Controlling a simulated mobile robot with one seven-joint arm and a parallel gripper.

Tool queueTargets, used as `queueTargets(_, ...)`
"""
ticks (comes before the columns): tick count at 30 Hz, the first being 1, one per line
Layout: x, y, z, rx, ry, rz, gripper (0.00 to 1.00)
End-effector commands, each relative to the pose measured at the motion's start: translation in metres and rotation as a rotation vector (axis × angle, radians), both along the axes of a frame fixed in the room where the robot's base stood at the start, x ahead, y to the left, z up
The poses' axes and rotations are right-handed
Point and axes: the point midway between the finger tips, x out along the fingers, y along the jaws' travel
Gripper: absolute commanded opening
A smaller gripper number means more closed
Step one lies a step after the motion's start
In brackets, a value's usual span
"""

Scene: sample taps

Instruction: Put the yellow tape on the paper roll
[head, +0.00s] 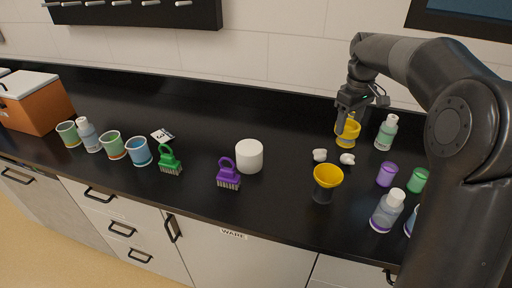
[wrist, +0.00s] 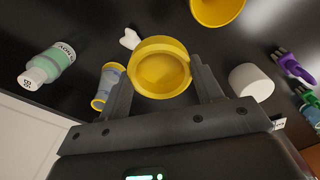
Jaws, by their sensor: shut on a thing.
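My gripper (head: 347,122) is at the back right of the black counter, pointing down, with its fingers on the yellow tape (head: 351,127). In the wrist view the yellow tape (wrist: 160,40) is a round yellow ring between the two fingertips of my gripper (wrist: 167,80). The white paper roll (head: 249,156) stands upright at the middle of the counter, well to the left of my gripper. The paper roll also shows at the right in the wrist view (wrist: 251,82), apart from the tape. Its top looks bare.
A blue cylinder with yellow ends (wrist: 107,85) is close beside the tape. A yellow funnel-like cup (head: 328,176), small white pieces (head: 320,155) and a green bottle (head: 386,133) are nearby. A purple brush (head: 229,174) stands just in front of the roll.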

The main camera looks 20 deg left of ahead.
Motion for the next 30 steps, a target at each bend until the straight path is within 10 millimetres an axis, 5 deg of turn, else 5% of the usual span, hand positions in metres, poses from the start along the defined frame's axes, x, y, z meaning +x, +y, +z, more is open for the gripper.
queueTargets(3,-0.015,0.059,0.006,0.000,-0.001,0.095,0.37)
queueTargets(9,-0.043,0.129,0.013,0.000,-0.001,0.213,0.37)
queueTargets(19,-0.064,0.178,0.011,0.001,0.001,0.287,0.37)
queueTargets(30,-0.068,0.257,-0.037,0.000,0.003,0.288,0.37)
